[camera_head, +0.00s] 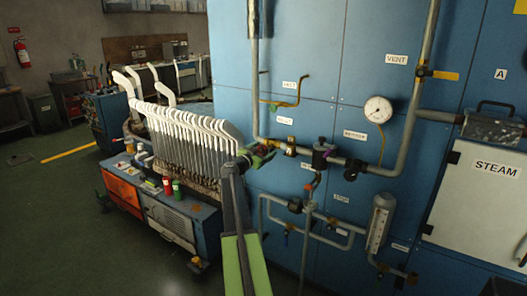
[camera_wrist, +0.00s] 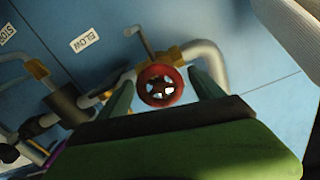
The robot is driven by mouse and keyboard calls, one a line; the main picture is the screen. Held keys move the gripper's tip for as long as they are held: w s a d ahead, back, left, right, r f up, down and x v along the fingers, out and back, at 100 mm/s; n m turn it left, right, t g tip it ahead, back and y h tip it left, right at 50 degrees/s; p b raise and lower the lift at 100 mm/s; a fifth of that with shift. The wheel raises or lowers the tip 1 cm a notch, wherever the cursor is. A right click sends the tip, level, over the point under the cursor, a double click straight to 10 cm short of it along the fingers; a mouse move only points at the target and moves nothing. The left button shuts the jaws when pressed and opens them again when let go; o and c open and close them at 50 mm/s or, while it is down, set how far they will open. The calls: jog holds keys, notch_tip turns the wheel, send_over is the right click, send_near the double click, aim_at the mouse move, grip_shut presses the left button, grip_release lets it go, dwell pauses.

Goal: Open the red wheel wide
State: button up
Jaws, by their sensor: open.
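The red wheel (camera_wrist: 160,98) is a small round handwheel with a dark hub and spokes, on brassy pipework against the blue panel. In the wrist view it sits between the two green fingers of my gripper (camera_wrist: 160,77). The fingers are open, one on each side, with a visible gap around the rim. In the head view my gripper (camera_head: 259,156) is at the pipework near the left of the blue panel, and its fingers largely hide the wheel there.
A grey pipe (camera_wrist: 211,62) bends close by the right finger. In the head view a pressure gauge (camera_head: 378,109) and the STEAM cabinet (camera_head: 478,195) are to the right. A rack of white sock forms (camera_head: 190,135) stands close on the left.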

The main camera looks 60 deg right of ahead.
jog(key=shift+c, duration=0.5)
jog(key=c, duration=1.3)
